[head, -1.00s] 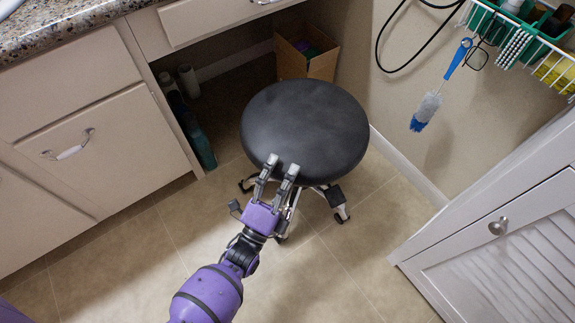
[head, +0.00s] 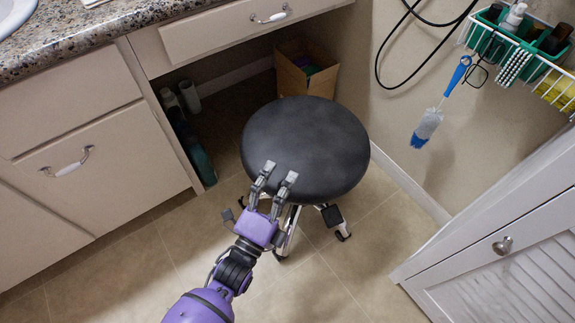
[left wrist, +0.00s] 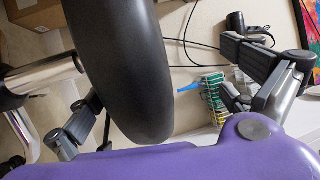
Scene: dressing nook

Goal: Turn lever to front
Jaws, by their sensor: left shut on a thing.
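My left gripper (head: 281,172) is at the near edge of a round black stool seat (head: 315,135). In the left wrist view the seat (left wrist: 122,70) stands between the two fingers of the gripper (left wrist: 175,95), one on its underside and one on its top side. The fingers are spread wide, shut on the seat's rim; their exact contact is hard to see. The stool's chrome post (left wrist: 45,73) shows below the seat. I cannot make out a lever in either view. My right gripper is not in view.
A drawer cabinet (head: 100,170) and a speckled counter (head: 110,35) stand at left. A cardboard box (head: 307,75) sits under the counter. A wire rack (head: 540,60) and hanging brush (head: 428,128) are at upper right. A louvred door (head: 510,275) is at right. The floor (head: 330,290) in front is clear.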

